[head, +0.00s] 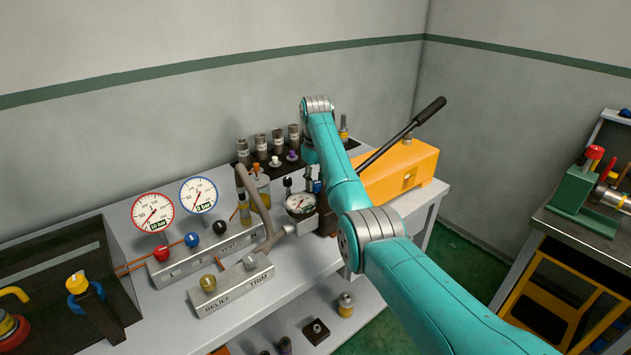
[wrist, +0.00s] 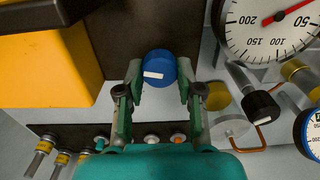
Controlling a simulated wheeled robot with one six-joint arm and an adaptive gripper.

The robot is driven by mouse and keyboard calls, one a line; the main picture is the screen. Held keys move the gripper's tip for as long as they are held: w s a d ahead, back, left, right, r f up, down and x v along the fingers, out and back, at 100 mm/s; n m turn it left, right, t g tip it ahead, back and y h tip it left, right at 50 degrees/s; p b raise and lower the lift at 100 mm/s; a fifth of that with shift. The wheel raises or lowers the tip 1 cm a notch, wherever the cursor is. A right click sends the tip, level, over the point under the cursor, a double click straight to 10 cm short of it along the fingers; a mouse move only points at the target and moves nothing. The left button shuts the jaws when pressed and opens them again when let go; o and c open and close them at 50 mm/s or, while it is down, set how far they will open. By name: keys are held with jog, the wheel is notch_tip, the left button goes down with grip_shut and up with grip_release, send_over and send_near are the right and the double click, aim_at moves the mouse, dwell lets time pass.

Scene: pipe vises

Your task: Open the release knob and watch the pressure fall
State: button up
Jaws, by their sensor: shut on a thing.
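The release knob, a blue round knob with a white mark (wrist: 158,66), sits between the fingertips of my gripper (wrist: 159,82) in the wrist view. My gripper is shut on it from both sides. The same gauge (head: 300,203) shows small in the head view beside my arm. My gripper is mostly hidden behind the arm there.
An orange pump box (head: 402,176) with a black lever (head: 405,132) stands right of the arm. Red-rimmed (head: 153,212) and blue-rimmed (head: 198,194) gauges stand left. A black knob (wrist: 260,105) is close to my gripper's right.

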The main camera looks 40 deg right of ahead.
aim_at(316, 183)
dwell(0.4)
jog(key=o, duration=1.1)
jog(key=shift+o, duration=0.2)
jog(key=shift+r, duration=3.75)
